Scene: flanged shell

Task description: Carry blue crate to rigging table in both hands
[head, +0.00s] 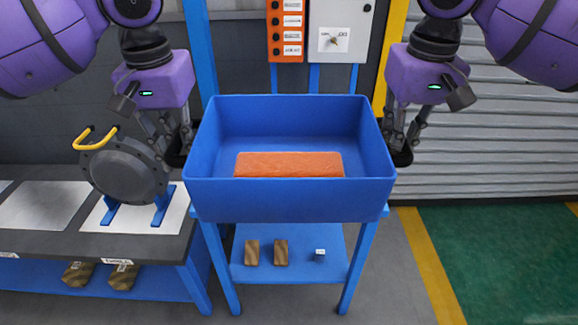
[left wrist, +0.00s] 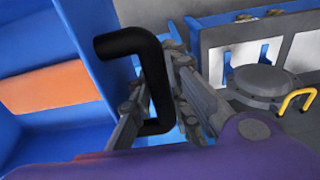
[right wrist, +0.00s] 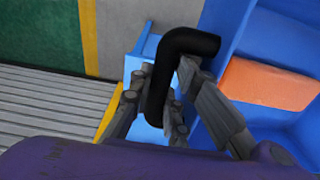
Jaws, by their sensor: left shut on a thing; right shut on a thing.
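The blue crate (head: 290,198) is in the middle of the head view, upright and open at the top, with an orange block (head: 288,165) lying inside it. My left gripper (head: 180,157) is at the crate's left side, shut on its black handle (left wrist: 152,80). My right gripper (head: 402,155) is at the right side, shut on the other black handle (right wrist: 180,75). A blue stand (head: 290,255) with a lower shelf is directly below the crate. Whether the crate's bottom touches the stand is hidden.
A dark workbench (head: 60,240) on the left bears a grey round flanged part (head: 125,172) with yellow handles, on blue supports. Small brown blocks (head: 252,252) lie on the stand's shelf. An orange panel (head: 285,30) and a grey box are behind. Green floor (head: 500,250) at right is clear.

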